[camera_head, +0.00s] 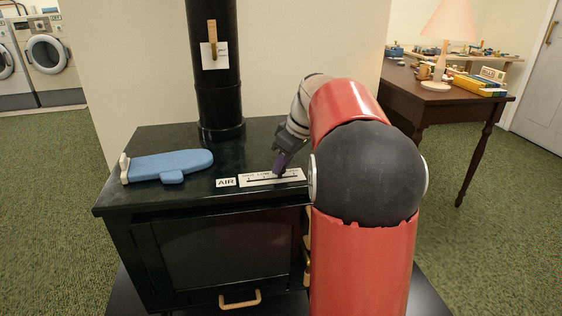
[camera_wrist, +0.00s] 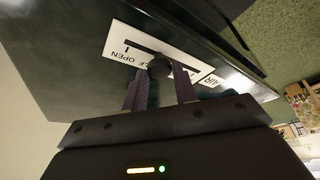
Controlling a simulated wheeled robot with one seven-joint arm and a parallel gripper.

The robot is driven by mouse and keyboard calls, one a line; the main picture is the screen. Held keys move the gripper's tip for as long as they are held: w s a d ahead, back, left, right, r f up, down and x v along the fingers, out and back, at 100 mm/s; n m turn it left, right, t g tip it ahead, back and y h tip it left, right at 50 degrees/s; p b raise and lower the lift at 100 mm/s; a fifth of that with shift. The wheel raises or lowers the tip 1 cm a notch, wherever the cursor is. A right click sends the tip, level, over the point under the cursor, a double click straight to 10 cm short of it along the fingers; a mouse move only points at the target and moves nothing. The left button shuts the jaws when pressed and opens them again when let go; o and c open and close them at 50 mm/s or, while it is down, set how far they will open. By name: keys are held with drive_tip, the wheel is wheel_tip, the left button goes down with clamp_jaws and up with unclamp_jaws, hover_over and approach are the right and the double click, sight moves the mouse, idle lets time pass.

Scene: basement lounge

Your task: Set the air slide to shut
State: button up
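The air slide is a white label plate (camera_head: 258,181) with a dark slot, on the front right of the black stove top. Its marks run from SHUT at the left to OPEN at the right in the head view. In the wrist view, the plate (camera_wrist: 128,43) shows OPEN and part of HALF. The round black knob (camera_wrist: 160,67) sits part-way along the slot, by the HALF mark. My gripper (camera_head: 280,172) reaches down over the plate. Its purple fingers (camera_wrist: 161,75) are on either side of the knob, which fills the gap between their tips. My gripper hides the knob in the head view.
A blue oven mitt (camera_head: 170,165) lies on the stove top at the left. The stovepipe (camera_head: 218,90) with a wooden-handled damper (camera_head: 211,38) rises behind. A separate AIR label (camera_head: 225,182) is left of the plate. A wooden desk (camera_head: 445,92) stands at the right.

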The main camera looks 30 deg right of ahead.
clamp_jaws()
hover_over(243, 181)
drive_tip(key=s+d, duration=0.1)
drive_tip(key=s, duration=0.1)
drive_tip(key=shift+w+d, duration=0.1)
drive_tip(key=shift+d, duration=0.05)
drive_tip(key=o, duration=0.6)
unclamp_jaws()
